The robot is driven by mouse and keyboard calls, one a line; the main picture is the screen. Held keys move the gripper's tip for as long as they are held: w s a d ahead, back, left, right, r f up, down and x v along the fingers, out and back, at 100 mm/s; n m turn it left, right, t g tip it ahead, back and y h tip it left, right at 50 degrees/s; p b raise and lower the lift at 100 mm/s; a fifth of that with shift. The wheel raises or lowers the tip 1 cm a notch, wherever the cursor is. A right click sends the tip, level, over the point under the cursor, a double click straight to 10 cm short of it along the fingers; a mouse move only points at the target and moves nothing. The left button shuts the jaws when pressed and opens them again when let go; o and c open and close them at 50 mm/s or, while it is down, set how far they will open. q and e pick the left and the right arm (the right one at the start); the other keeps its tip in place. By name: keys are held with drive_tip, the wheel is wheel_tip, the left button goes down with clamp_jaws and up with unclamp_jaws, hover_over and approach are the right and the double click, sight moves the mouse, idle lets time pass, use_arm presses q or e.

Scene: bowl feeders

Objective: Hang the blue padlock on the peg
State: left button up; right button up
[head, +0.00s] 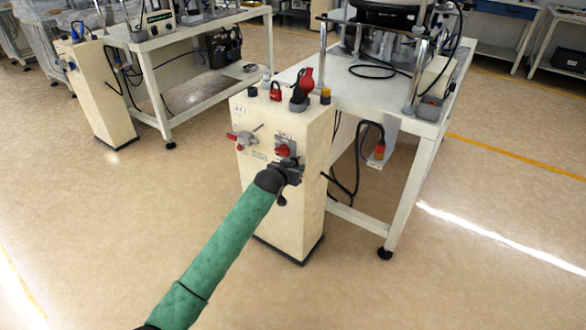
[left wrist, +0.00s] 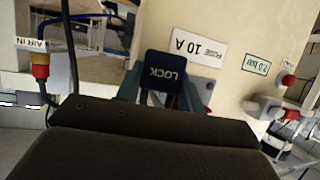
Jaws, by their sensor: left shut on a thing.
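The blue padlock (left wrist: 165,72) shows in the left wrist view as a dark blue block with upside-down "LOCK" lettering. It sits between the two fingers of my left gripper (left wrist: 160,88), which is shut on it. In the head view my left gripper (head: 288,170) is at the front face of the cream cabinet (head: 262,190), just below a red knob (head: 283,150). I cannot make out the padlock there. Its shackle is hidden. I cannot clearly tell the peg in either view. My right gripper is not in view.
A grey valve with a lever (head: 245,138) sticks out of the cabinet front, left of my gripper. The floor in front is clear.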

use_arm(q)
drive_tip(key=shift+f+p, duration=0.25)
drive_tip(key=shift+p, duration=0.1)
idle(0.7)
drive_tip(key=o, duration=1.2)
drive_tip(key=shift+c, duration=0.2)
drive_tip(key=shift+o, duration=0.8)
drive_tip(key=shift+d, duration=0.1)
